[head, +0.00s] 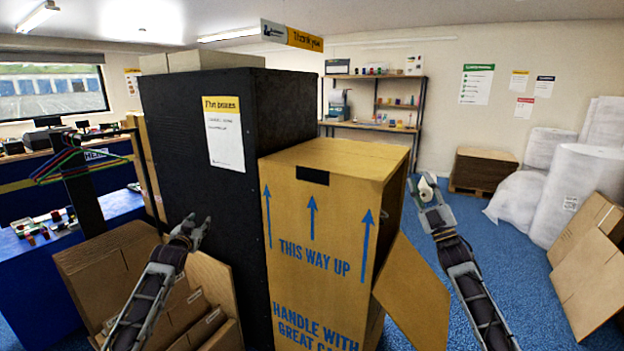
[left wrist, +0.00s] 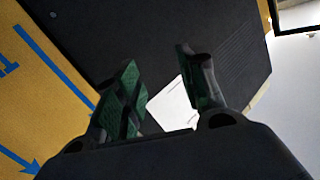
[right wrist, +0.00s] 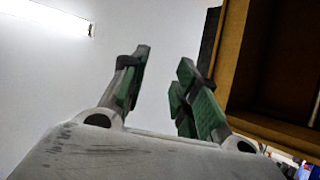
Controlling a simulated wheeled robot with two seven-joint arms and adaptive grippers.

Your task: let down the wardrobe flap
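The wardrobe carton (head: 310,230) is a tall brown box with blue arrows and "THIS WAY UP", standing upright in the middle of the head view. Its flap (head: 412,298) slants outward and down from the lower part of its right side. The right wrist view shows an open brown carton interior (right wrist: 265,60) at the right. My right gripper (head: 425,185) is open and empty, to the right of the carton and above the flap. My left gripper (head: 190,228) is open and empty, left of the carton before a black panel; its wrist view shows the carton's printed face (left wrist: 35,80) at the left.
A tall black cabinet-like block (head: 180,140) with a notice stands directly left of the carton. Flat cartons (head: 110,265) lean at the lower left. Blue floor (head: 510,235) is clear at the right, before wrapped rolls (head: 575,190) and leaning cardboard (head: 590,275).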

